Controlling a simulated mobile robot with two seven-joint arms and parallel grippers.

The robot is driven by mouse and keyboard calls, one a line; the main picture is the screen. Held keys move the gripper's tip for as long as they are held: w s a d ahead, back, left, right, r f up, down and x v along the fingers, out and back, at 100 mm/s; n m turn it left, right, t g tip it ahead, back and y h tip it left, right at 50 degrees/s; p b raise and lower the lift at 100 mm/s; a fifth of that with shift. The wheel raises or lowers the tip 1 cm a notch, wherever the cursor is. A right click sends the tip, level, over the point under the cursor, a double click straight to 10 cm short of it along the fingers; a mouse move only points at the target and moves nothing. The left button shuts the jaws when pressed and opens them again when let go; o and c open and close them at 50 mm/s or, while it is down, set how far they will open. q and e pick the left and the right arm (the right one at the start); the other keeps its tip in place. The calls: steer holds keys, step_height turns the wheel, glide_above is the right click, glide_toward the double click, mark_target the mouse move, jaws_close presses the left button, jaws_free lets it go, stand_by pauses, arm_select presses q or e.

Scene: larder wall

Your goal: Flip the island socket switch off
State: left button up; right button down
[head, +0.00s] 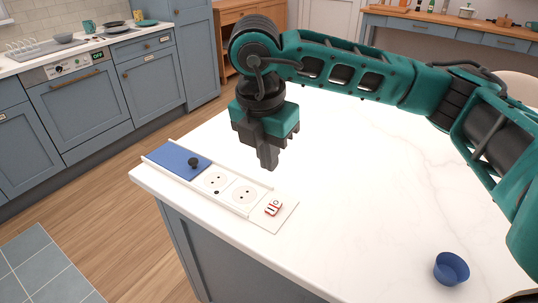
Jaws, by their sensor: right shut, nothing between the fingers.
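The island socket panel (229,206) lies on the near left edge of the white island top. It has two round white sockets, and a blue sliding cover (178,159) with a black knob sits at its left end. The switch (273,208), a small red and white rocker, is at the panel's right end; I cannot tell which way it is tipped. My right gripper (269,166) is shut and empty, pointing down above the island, behind the sockets and up-left of the switch, apart from it. My left gripper is not in view.
A blue bowl (451,269) stands on the island at the lower right. The marble island top (370,190) is otherwise largely clear. Blue cabinets with a counter (75,57) holding dishes stand across the wooden floor at the left.

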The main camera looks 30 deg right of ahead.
mark_target(274, 202)
steer(key=f, duration=0.3)
steer(key=d+f, duration=0.1)
steer(key=f, duration=0.5)
steer(key=shift+w+d+f, duration=0.2)
steer(key=shift+w+f, duration=0.25)
steer(key=shift+f, duration=0.5)
